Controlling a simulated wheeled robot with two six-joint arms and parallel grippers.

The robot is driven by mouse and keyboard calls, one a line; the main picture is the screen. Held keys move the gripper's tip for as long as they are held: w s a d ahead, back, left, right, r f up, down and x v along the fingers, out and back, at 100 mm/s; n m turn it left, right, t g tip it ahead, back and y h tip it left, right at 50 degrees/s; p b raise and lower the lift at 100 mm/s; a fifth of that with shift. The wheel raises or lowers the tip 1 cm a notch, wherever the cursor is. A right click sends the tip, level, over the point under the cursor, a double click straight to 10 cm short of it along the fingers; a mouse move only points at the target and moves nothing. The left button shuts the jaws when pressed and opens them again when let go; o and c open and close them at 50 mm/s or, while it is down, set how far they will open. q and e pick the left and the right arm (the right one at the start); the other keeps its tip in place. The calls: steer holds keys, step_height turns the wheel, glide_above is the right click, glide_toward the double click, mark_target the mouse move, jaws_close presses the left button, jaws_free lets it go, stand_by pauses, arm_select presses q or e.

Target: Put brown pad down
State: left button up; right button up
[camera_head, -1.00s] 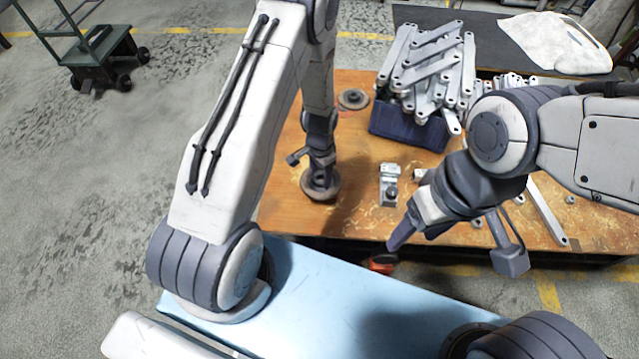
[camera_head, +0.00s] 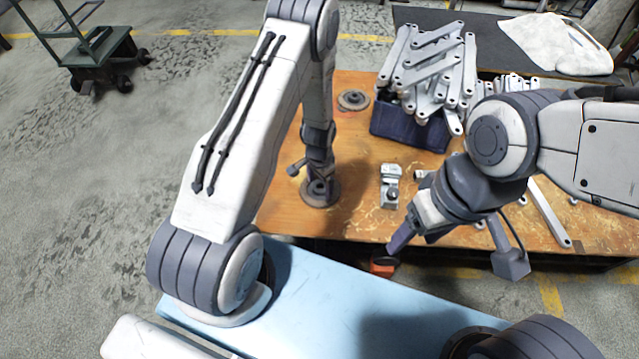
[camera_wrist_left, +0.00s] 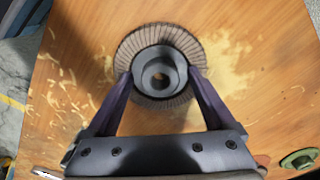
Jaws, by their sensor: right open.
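The brown pad (camera_wrist_left: 125,52) is a round ribbed disc with a dark grey hub and a centre hole. In the left wrist view it lies flat between the fingers of my left gripper (camera_wrist_left: 160,80). The two fingers close on the hub from both sides. In the head view the pad (camera_head: 332,195) is at the wooden table's left part, below my downward-pointing left gripper (camera_head: 319,178). I cannot tell whether its underside touches the table. My right gripper (camera_head: 388,258) is open and empty near the table's front edge.
A blue bin (camera_head: 400,132) piled with galvanized brackets (camera_head: 432,65) stands behind. Another disc (camera_head: 353,100) lies at the back left of the wooden table (camera_head: 275,215). A small metal fixture (camera_head: 390,185) is right of the pad. Bare wood surrounds the pad.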

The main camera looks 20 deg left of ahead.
mark_target(320, 187)
arm_select(q)
steer(key=shift+r, duration=0.35)
step_height(320, 187, up, 11)
steer(key=p, duration=0.3)
steer(key=s+d+r, duration=0.3)
steer(key=d+r, duration=0.2)
steer(key=r, duration=0.2)
steer(key=s+d+r, duration=0.3)
steer(key=d+r, duration=0.2)
steer(key=r, duration=0.2)
steer(key=s+d+r, duration=0.2)
steer(key=s+r, duration=0.3)
steer(key=s, duration=0.3)
steer(key=s+d+r+m+h, duration=0.1)
steer(key=s+d+r, duration=0.1)
steer(key=s+r, duration=0.3)
steer(key=s, duration=0.4)
steer(key=shift+s+r, duration=0.25)
steer(key=shift+s, duration=0.05)
steer(key=shift+d, duration=0.1)
